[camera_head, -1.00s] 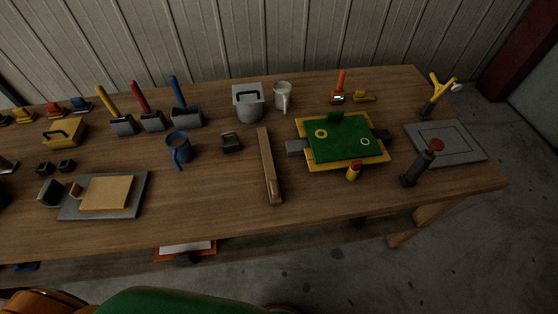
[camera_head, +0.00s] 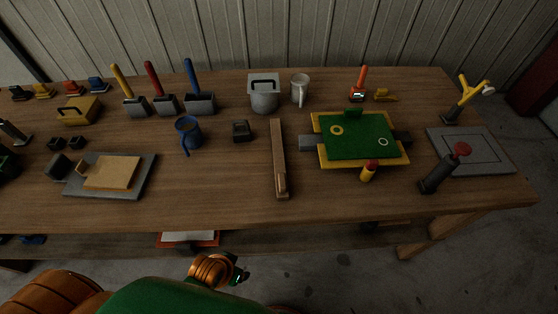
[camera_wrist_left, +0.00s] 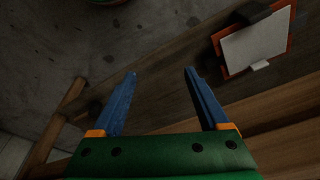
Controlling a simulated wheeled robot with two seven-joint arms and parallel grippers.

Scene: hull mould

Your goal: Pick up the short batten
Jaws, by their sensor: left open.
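A brown wooden batten (camera_head: 279,160) lies on the table in the head view, its length running from the back toward the front edge, with a small raised block at its near end. I take it for the short batten. My left gripper (camera_wrist_left: 160,73) is open and empty in the left wrist view, its two blue fingers apart over the floor, close to the table's lower structure. The batten does not show clearly in that view. In the head view only parts of my arm show at the bottom, below the table's front edge. My right gripper is not in view.
A blue mug (camera_head: 188,132) and a small black block (camera_head: 241,131) stand left of the batten. A green board on a yellow base (camera_head: 358,138) lies to its right, a grey lidded pot (camera_head: 264,96) behind. An orange-edged clipboard (camera_wrist_left: 256,42) lies on the lower shelf.

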